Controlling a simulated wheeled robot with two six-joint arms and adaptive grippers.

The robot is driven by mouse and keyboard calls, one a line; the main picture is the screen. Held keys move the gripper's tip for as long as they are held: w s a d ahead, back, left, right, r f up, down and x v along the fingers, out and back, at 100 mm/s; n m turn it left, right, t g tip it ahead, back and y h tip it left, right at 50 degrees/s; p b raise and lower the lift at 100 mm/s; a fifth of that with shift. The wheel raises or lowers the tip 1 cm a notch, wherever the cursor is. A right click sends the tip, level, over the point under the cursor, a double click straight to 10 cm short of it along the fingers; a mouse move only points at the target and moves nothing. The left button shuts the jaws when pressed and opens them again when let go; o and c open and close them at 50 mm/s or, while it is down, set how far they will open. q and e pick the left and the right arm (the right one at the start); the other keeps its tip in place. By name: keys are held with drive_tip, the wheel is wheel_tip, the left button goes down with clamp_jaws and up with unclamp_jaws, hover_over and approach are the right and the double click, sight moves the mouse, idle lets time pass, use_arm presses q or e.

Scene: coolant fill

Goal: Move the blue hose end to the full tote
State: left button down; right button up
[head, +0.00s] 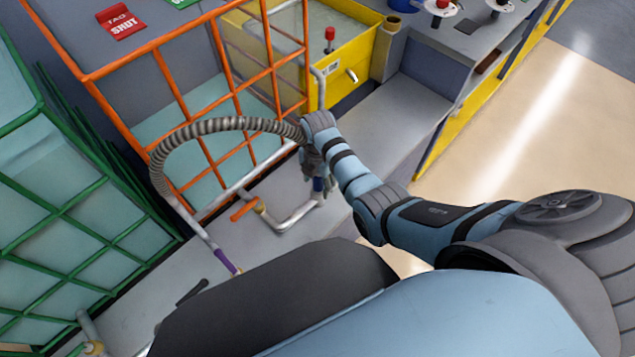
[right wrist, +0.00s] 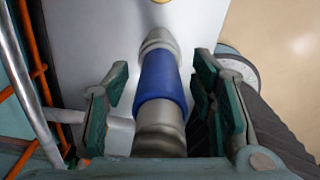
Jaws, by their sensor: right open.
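The grey ribbed hose (head: 220,125) arches in front of the orange-caged tote. Its blue end (head: 318,184) points down at the upturned mouth of the pipe with the orange valve handle (head: 243,210); I cannot tell whether it is seated. My right gripper (head: 317,170) is around the blue end. In the right wrist view, the blue band (right wrist: 161,80) lies between the open pads of the right gripper (right wrist: 160,95), with gaps on both sides. The orange-caged tote (head: 200,95) shows a low teal level; the green-caged tote (head: 75,215) shows teal much higher. My left gripper is out of view.
The hose's purple end (head: 225,262) is low near the green tote. A yellow tank (head: 350,65) with a small tap stands behind the gripper. A red "TAG SHUT" card (head: 120,22) lies at the upper left. Open floor (head: 540,120) is at right.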

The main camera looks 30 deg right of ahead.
clamp_jaws()
drive_tip(key=c, duration=0.8)
unclamp_jaws()
drive_tip(key=shift+c, duration=0.9)
drive_tip(key=shift+r, duration=0.1)
drive_tip(key=shift+r+p, duration=0.4)
drive_tip(key=shift+p, duration=0.15)
wheel_tip(320, 180, up, 6)
drive_tip(key=p, duration=0.6)
drive_tip(key=shift+f, duration=0.3)
